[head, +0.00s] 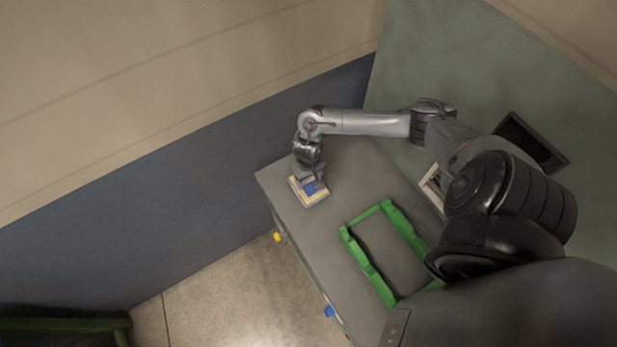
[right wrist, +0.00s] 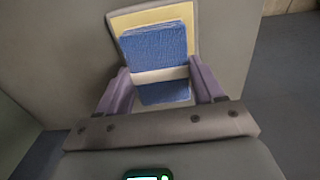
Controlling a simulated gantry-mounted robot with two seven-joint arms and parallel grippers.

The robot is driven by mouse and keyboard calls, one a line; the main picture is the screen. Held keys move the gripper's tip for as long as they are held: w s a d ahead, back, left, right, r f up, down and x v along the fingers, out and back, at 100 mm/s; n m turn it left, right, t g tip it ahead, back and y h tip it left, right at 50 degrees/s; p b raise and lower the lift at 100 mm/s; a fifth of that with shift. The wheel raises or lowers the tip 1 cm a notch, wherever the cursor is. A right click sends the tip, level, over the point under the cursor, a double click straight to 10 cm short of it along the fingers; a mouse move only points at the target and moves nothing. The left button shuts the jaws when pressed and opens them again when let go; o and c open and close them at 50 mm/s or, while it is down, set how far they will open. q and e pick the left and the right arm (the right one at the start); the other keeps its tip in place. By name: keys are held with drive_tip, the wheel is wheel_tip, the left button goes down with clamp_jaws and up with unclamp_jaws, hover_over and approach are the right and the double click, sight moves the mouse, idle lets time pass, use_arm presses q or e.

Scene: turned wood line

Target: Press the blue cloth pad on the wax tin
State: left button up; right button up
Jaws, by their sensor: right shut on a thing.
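The blue cloth pad (head: 309,188) is in my right gripper (head: 308,179) near the far left corner of the bench. In the right wrist view the pad (right wrist: 155,46) has a pale band across it, and the two purple fingers of my right gripper (right wrist: 160,77) are shut on either side of it. The wax tin (head: 318,202) lies under the pad, a square with a yellow top and pale rim. Its yellow surface (right wrist: 120,19) also shows around the pad's far end in the wrist view. I cannot tell whether pad and wax touch. My left gripper is not in view.
A green open frame (head: 359,257) stands on the grey bench (head: 345,190), nearer me than the tin. A yellow knob (head: 277,237) and a blue knob (head: 329,311) are on the bench's side. A dark tray (head: 530,143) is at the right.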

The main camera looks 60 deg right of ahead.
sight(309, 180)
drive_tip(key=shift+f+p, duration=0.15)
drive_tip(key=shift+p, duration=0.15)
idle(0.9)
idle(0.4)
drive_tip(key=shift+s+r+p, duration=0.1)
drive_tip(key=shift+r+p, duration=0.5)
drive_tip(key=shift+p, duration=0.15)
wheel_tip(309, 180, up, 3)
drive_tip(key=p, duration=0.3)
drive_tip(key=shift+f, duration=0.2)
wheel_tip(309, 180, up, 3)
drive_tip(key=p, duration=0.5)
drive_tip(key=shift+r, duration=0.2)
drive_tip(key=shift+a, duration=0.1)
